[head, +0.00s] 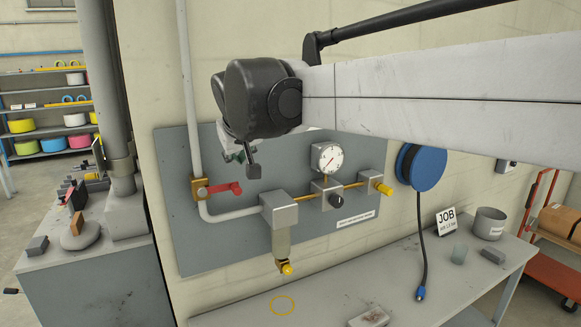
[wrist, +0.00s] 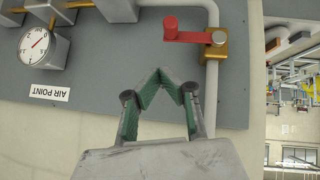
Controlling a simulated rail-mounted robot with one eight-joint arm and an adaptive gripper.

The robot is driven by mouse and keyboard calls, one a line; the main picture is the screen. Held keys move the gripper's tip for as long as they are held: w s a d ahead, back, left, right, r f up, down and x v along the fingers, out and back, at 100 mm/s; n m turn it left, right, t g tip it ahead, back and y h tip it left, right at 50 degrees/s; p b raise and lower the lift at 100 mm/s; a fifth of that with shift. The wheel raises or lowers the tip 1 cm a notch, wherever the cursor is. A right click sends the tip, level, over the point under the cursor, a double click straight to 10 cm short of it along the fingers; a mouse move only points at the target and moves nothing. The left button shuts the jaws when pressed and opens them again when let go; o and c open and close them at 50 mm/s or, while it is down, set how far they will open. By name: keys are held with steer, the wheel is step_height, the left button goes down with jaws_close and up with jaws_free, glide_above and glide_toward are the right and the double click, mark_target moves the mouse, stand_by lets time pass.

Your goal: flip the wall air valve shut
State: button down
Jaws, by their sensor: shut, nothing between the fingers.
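The wall air valve has a brass body (head: 199,189) at the left of the grey wall panel, below a vertical white pipe. Its red lever (head: 217,189) points right, about level, with a red knob at its free end. In the wrist view, which is upside down, the red lever (wrist: 195,37) runs left from the brass body (wrist: 216,46). My gripper (wrist: 166,76) is shut and empty, its green-padded fingers meeting at the tips. It is apart from the lever. In the head view my gripper (head: 240,154) shows above the lever, mostly hidden behind my wrist.
Right of the valve are a grey filter block (head: 279,214), a pressure gauge (head: 328,158) and a yellow-ended outlet (head: 380,187). A blue hose reel (head: 422,167) hangs further right. A workbench (head: 340,295) stands below.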

steer(key=v, duration=0.6)
steer(key=shift+w+d+b, duration=0.15)
steer(key=shift+d+b, duration=0.15)
steer(key=shift+d, duration=0.1)
